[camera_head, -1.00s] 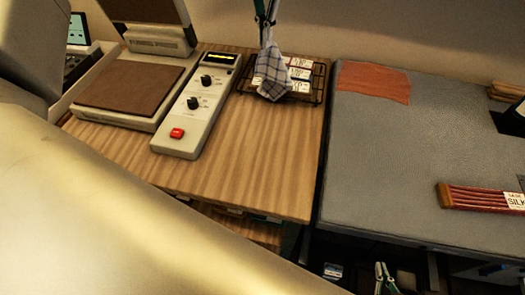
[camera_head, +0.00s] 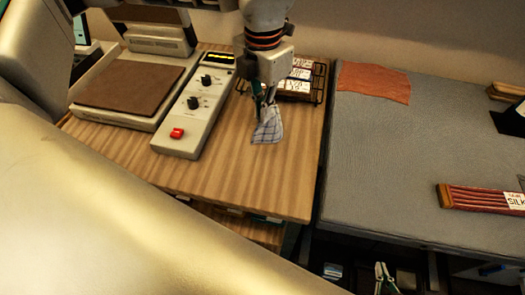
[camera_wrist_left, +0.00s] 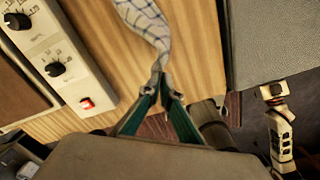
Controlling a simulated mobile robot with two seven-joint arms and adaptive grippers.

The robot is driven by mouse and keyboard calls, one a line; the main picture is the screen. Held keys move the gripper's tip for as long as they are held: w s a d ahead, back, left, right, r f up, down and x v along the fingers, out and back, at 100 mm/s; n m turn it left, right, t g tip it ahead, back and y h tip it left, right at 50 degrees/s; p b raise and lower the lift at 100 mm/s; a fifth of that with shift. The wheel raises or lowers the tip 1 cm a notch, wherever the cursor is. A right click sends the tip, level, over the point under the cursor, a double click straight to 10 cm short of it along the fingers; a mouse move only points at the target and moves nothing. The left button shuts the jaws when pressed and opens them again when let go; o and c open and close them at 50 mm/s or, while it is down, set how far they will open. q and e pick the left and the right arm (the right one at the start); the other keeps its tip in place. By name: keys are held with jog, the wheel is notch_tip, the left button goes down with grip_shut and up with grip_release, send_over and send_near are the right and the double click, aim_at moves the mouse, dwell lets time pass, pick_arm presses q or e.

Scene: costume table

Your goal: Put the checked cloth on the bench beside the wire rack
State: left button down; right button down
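The blue-and-white checked cloth (camera_head: 268,130) hangs from my left gripper (camera_head: 262,113), in front of the wire rack (camera_head: 318,84) and over the wood-grain bench (camera_head: 240,170). In the left wrist view, my left gripper (camera_wrist_left: 161,80) is shut, its fingertips pinching one end of the cloth (camera_wrist_left: 150,28). I cannot tell whether the cloth's lower end touches the bench. The rack holds several dark labelled blocks, partly hidden by my left arm. My right gripper (camera_head: 383,270) shows small at the bottom of the head view; its finger gap is unclear.
A control box (camera_head: 195,108) with knobs and a red button stands left of the cloth, beside a brown-topped device (camera_head: 130,88). The grey table (camera_head: 400,150) on the right bears an orange cloth (camera_head: 374,82) and a red bundle (camera_head: 475,197). The bench front is clear.

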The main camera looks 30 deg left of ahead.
pick_arm(q)
jog(key=s+d+f, duration=0.1)
jog(key=s+f, duration=0.2)
jog(key=s+d+f, duration=0.2)
jog(key=s+f, duration=0.1)
jog(key=s, duration=0.1)
jog(key=s+d+f, duration=0.2)
jog(key=s+f, duration=0.1)
jog(key=f, duration=0.1)
jog(key=shift+s+f, duration=0.1)
jog(key=shift+s, duration=0.3)
jog(key=c, duration=1.9)
grip_release()
jog(key=shift+d, duration=0.1)
jog(key=shift+s+d+r, duration=0.15)
jog(key=shift+s+r, duration=0.15)
jog(key=shift+r, duration=0.5)
jog(key=shift+s+d+r, duration=0.1)
jog(key=shift+s+r, duration=0.15)
jog(key=shift+r, duration=0.5)
jog(key=s+r, duration=0.1)
jog(key=r, duration=0.1)
jog(key=r+p, duration=0.1)
jog(key=r, duration=0.1)
jog(key=s+d+r, duration=0.1)
jog(key=r, duration=0.2)
jog(key=shift+s+d, duration=0.1)
jog(key=shift+s, duration=0.25)
